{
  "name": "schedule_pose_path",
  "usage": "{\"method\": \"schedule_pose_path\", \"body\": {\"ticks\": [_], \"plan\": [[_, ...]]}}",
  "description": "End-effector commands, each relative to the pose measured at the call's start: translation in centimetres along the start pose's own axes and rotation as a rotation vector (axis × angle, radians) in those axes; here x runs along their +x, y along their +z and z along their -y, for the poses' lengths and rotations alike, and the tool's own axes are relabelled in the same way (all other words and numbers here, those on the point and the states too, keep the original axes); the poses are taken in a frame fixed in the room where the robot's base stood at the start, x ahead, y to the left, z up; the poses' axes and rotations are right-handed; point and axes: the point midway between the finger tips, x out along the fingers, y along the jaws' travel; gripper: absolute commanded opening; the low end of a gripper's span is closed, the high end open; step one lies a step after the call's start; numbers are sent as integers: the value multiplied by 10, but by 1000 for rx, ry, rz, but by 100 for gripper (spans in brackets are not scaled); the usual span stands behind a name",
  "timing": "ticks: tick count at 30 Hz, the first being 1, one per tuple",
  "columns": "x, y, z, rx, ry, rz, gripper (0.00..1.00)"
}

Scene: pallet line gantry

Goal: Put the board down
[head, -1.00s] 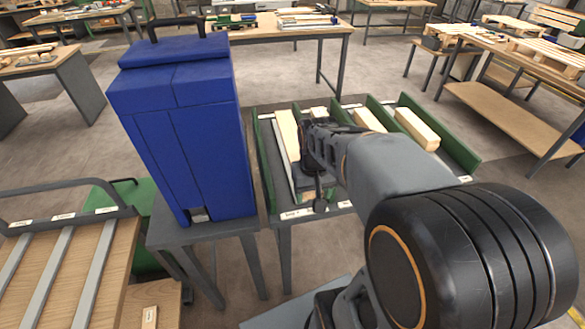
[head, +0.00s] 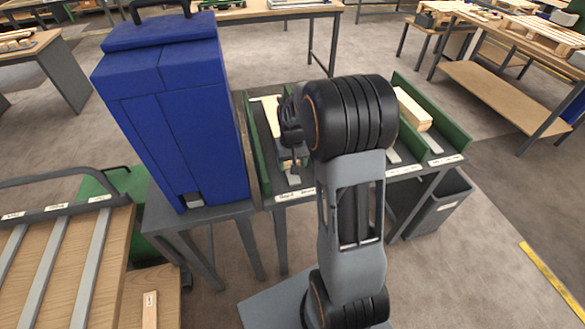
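A rack with green dividers (head: 447,144) stands on a dark table right of the blue cabinet. A pale wooden board (head: 270,112) shows in its leftmost lane, behind my gripper. Another pale board (head: 412,108) lies in the rightmost lane. My gripper (head: 291,150) points down over the left part of the rack. A small wood-coloured piece shows just under it, but I cannot tell whether the fingers hold it. The fingertips are too small and dark to read. My arm hides the middle lanes.
The tall blue cabinet (head: 175,110) stands close on the left of the rack. A slatted wooden-topped table (head: 85,270) is at the lower left. A grey bin (head: 440,208) stands under the rack's right side. Open floor lies to the right.

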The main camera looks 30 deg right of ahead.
Motion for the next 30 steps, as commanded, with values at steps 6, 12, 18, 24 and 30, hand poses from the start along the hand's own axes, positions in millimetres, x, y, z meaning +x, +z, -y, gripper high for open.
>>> {"method": "schedule_pose_path", "body": {"ticks": [6,12,18,24,30], "plan": [[28,0,0,0,0,1,30],[30,0,0,0,0,-2,30],[33,0,0,0,0,-2,30],[33,1,0,0,0,0,80],[32,1,0,0,0,0,89]]}}
